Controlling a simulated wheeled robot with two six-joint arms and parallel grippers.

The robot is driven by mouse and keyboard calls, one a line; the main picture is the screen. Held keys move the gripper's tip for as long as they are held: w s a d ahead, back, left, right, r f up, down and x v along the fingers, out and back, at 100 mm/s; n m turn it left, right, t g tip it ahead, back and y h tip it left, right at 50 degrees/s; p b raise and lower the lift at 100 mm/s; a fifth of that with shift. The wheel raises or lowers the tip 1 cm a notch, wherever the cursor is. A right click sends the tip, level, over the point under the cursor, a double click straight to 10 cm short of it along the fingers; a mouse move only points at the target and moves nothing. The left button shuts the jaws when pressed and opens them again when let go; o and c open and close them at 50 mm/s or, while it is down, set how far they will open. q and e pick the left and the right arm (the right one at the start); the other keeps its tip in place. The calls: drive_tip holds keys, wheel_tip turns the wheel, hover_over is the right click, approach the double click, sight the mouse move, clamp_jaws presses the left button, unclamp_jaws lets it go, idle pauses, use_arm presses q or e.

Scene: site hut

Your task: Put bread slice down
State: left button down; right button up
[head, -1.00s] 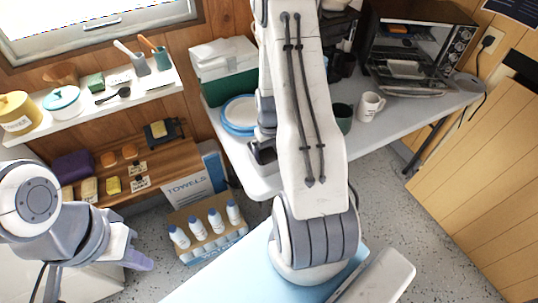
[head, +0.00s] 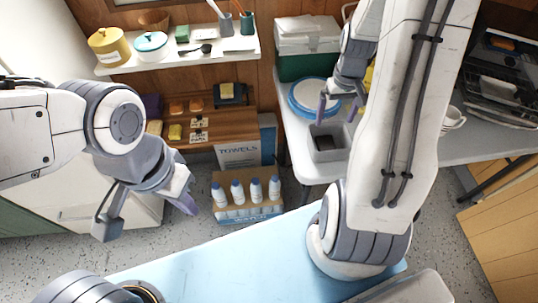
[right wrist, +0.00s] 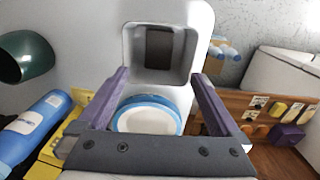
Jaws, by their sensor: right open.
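A dark brown slab (right wrist: 159,47), which looks like the bread slice, lies inside a grey square box (right wrist: 130,35). In the head view the box (head: 328,157) stands near the front corner of the grey table, with a dark patch inside. My right gripper (head: 338,107) is open and empty, its purple fingers above the table between the plate and the box. In the right wrist view its fingers (right wrist: 159,88) are spread wide, with the box beyond them. My left gripper (head: 150,205) hangs at left, away from the table; its finger gap is unclear.
Blue-rimmed plates (head: 305,98) lie beside the box, with a green and white cooler (head: 307,65) behind. A mug (head: 452,119) and toaster oven (head: 505,85) are at right. A carton of bottles (head: 247,214) stands on the floor. My right arm hides part of the table.

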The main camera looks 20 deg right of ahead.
drive_tip(key=a+r+n, duration=0.2)
drive_tip(key=a+r, duration=0.1)
drive_tip(key=a, duration=0.5)
drive_tip(key=a+r+n, duration=0.2)
drive_tip(key=a+r, duration=0.1)
drive_tip(key=a, duration=0.6)
drive_tip(key=s+a+r+n, duration=0.2)
drive_tip(key=s+a+n, duration=0.1)
drive_tip(key=s+a, duration=0.4)
drive_tip(key=s+a+r+n+y, duration=0.1)
drive_tip(key=s+a+r+n, duration=0.2)
drive_tip(key=s+a, duration=0.4)
drive_tip(key=shift+s, duration=1.2)
drive_tip(key=shift+r+p, duration=0.7)
drive_tip(key=shift+p, duration=0.05)
